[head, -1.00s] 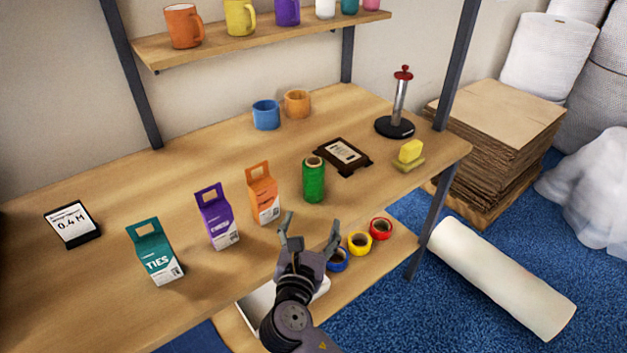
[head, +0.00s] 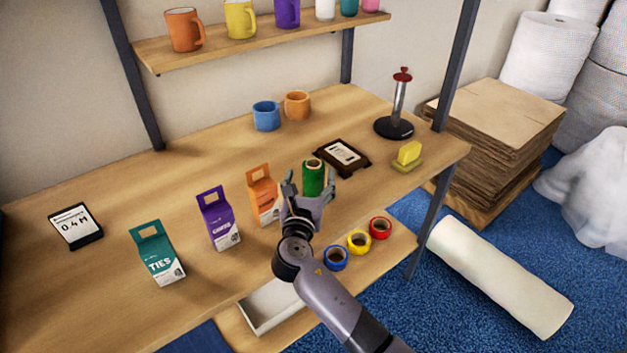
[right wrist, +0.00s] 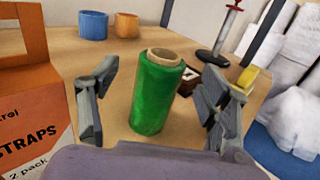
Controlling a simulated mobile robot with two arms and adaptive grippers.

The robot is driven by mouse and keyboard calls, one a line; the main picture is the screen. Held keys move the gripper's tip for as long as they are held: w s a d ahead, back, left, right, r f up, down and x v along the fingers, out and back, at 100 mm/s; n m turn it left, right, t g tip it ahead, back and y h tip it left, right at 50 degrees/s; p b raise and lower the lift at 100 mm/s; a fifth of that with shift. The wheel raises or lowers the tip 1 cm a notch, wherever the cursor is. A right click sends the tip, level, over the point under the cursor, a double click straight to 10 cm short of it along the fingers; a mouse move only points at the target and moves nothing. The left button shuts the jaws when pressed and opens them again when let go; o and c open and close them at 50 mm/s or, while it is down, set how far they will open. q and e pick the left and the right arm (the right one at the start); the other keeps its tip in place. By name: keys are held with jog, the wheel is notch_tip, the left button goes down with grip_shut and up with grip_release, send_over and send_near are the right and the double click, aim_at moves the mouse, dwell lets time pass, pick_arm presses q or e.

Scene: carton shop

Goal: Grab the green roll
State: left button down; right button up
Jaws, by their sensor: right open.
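The green roll (head: 313,177) stands upright on the wooden table, with a tan core showing at its top. My right gripper (head: 311,182) is open at its near side and hides its lower part in the head view. In the right wrist view the green roll (right wrist: 157,92) stands between the two spread fingers of the right gripper (right wrist: 160,105), a little ahead of them. Gaps show on both sides, so neither finger appears to touch it. My left gripper is not in view.
An orange carton (head: 262,196) stands close to the left of the gripper, with purple (head: 219,220) and teal (head: 157,255) cartons farther left. A dark framed device (head: 342,157) lies behind the roll. Tape rolls (head: 359,242) sit on a lower shelf.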

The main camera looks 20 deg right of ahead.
aim_at(314, 162)
jog(key=x, duration=0.4)
jog(key=shift+s+d+r+p, duration=0.1)
jog(key=shift+r+p, duration=0.2)
jog(key=shift+p, duration=0.05)
jog(key=shift+w+d+f, duration=0.1)
jog(key=shift+w+d, duration=0.15)
jog(key=shift+w, duration=0.25)
jog(key=shift+s, duration=0.1)
jog(key=shift+c, duration=0.3)
grip_shut()
